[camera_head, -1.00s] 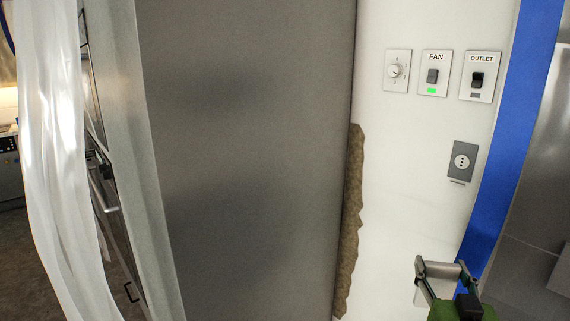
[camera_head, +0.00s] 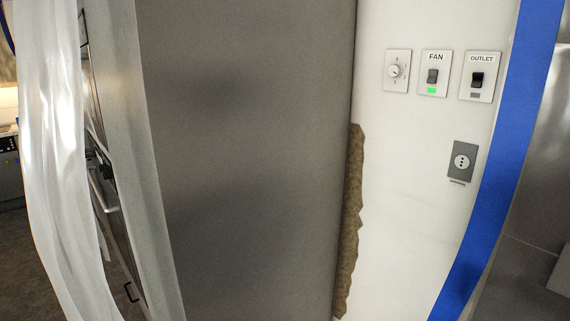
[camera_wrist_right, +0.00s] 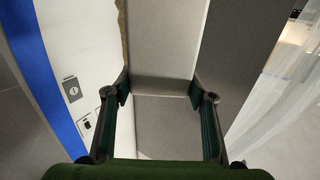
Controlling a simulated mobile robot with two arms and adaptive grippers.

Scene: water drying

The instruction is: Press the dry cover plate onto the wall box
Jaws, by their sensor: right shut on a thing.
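My right gripper (camera_wrist_right: 160,89) shows only in the right wrist view, its two dark green fingers apart and shut on a pale grey flat piece (camera_wrist_right: 166,40), which looks like the cover plate. The piece spans the gap between the fingertips and runs out of the top of the view. A dark grey socket unit (camera_head: 462,161), which looks like the wall box, is on the white wall in the head view. It also shows in the right wrist view (camera_wrist_right: 72,90), left of my fingers and apart from the held piece. My left gripper is not in view.
Above the socket are a dial (camera_head: 396,71), a FAN switch (camera_head: 433,75) with a green light and an OUTLET switch (camera_head: 478,77). Blue tape (camera_head: 503,150) edges the white wall (camera_head: 405,180). A big grey panel (camera_head: 245,160) and hanging clear sheeting (camera_head: 55,150) are left.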

